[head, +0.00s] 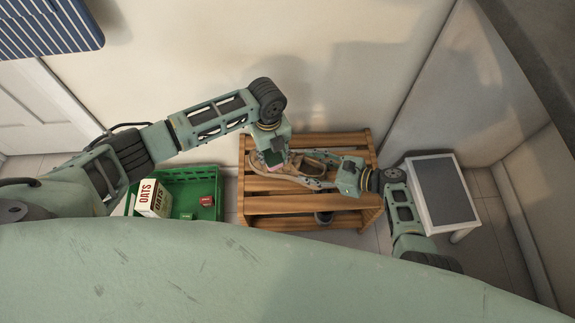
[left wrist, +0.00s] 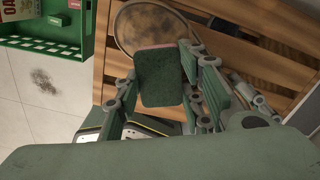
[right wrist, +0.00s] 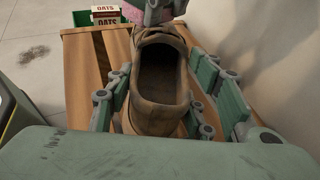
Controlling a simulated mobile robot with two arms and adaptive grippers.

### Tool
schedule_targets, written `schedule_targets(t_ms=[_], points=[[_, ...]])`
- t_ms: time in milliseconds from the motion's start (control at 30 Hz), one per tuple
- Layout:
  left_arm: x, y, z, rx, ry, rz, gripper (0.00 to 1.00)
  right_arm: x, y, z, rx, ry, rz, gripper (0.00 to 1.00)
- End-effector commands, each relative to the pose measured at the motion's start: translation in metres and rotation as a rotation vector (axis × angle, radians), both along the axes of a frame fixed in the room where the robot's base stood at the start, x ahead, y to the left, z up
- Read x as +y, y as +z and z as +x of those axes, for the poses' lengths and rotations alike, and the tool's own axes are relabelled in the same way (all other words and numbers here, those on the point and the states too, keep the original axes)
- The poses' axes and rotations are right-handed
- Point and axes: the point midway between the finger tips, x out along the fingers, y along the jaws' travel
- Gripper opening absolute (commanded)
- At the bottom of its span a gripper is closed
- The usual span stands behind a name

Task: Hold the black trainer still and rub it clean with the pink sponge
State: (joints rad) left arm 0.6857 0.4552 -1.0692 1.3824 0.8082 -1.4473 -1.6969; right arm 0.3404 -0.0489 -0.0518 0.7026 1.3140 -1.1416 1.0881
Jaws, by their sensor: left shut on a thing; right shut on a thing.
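The trainer (head: 318,157) in my right gripper looks tan-brown rather than black and lies on the slatted wooden rack. Its toe shows dark smudges in the left wrist view (left wrist: 152,28). My right gripper (head: 338,177) is shut on its heel end, a finger on each side, as the right wrist view shows (right wrist: 158,112). My left gripper (head: 274,158) is shut on the sponge, which shows a dark green face and a pink layer in the left wrist view (left wrist: 167,78). The sponge is over the toe part; whether it touches is not clear.
A green crate (head: 214,178) with an oats box (head: 152,198) and small red packs stands left of the rack (head: 262,206). A dark item (head: 323,217) sits low in the rack. A white stool (head: 430,212) with a grey top stands at right. The wall is close behind.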

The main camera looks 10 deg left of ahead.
Motion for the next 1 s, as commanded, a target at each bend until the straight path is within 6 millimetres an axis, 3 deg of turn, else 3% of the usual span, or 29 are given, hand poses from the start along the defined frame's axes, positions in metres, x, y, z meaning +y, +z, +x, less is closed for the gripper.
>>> schedule_targets(t_ms=[167,700,1000], points=[[-0.002,-0.004,-0.002,0.009,-0.003,0.000,0.00,0.001,-0.006,-0.007,0.021,0.004,0.000,0.12],[-0.005,0.002,0.039,-0.006,0.002,-0.001,0.00,0.003,-0.005,-0.007,0.016,0.008,0.001,0.11],[-0.005,0.003,0.040,-0.001,0.000,-0.002,0.00,0.001,-0.005,-0.006,0.014,0.004,-0.002,0.11]])
